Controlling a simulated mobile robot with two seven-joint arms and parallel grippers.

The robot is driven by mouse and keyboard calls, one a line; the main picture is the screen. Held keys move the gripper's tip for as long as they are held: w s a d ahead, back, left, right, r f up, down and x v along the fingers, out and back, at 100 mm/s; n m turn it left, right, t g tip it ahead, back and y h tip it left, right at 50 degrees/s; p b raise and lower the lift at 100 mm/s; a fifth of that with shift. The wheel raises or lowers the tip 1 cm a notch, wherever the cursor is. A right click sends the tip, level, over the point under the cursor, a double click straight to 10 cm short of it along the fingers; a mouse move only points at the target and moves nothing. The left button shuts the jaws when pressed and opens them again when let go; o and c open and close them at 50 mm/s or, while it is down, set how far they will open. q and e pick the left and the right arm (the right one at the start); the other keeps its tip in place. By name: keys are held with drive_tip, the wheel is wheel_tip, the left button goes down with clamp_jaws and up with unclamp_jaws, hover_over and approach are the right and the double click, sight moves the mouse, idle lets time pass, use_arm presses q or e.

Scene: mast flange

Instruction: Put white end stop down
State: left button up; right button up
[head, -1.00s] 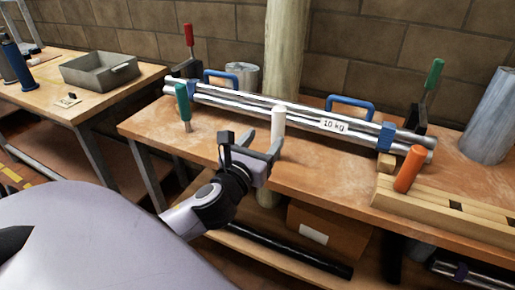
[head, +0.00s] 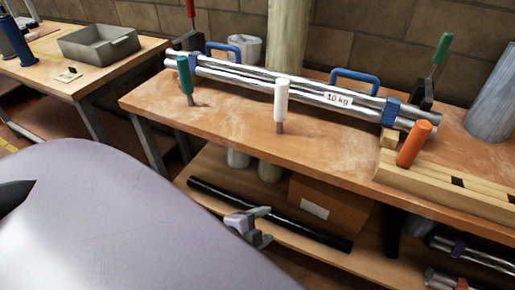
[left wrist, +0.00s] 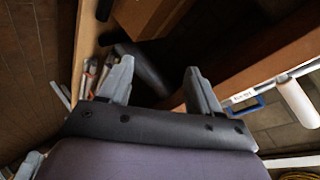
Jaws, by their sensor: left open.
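The white end stop (head: 282,100) stands upright on the wooden bench (head: 240,128), in front of the bundle of metal tubes. It also shows in the left wrist view (left wrist: 297,100) at the right edge. My left gripper (head: 262,225) is open and empty, below and in front of the bench's front edge, apart from the end stop. In the left wrist view its two fingers (left wrist: 157,85) are spread with nothing between them. My right gripper is not in view.
A green-handled stop (head: 184,78) stands to the left and an orange one (head: 413,144) to the right in a wooden block (head: 440,186). The tube bundle (head: 300,95) has blue handles and a 10 kg label. A lower shelf holds a black bar (head: 265,212) and a cardboard box (head: 335,208).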

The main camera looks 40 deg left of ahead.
use_arm(q)
drive_tip(key=s+d+f+n+g+h, duration=0.1)
drive_tip(key=s+d+f+n, duration=0.2)
drive_tip(key=n, duration=0.7)
wheel_tip(320, 180, down, 3)
drive_tip(key=s, duration=0.3)
drive_tip(key=shift+d+r, duration=0.15)
drive_tip(key=shift+d, duration=0.05)
drive_tip(key=shift+r+p, duration=0.8)
drive_tip(key=shift+r, duration=0.05)
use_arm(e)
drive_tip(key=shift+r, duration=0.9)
use_arm(q)
drive_tip(key=shift+c, duration=0.3)
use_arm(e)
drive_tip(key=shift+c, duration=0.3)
use_arm(q)
drive_tip(key=c, duration=0.3)
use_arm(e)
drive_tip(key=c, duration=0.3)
use_arm(q)
drive_tip(key=shift+w+d, duration=0.15)
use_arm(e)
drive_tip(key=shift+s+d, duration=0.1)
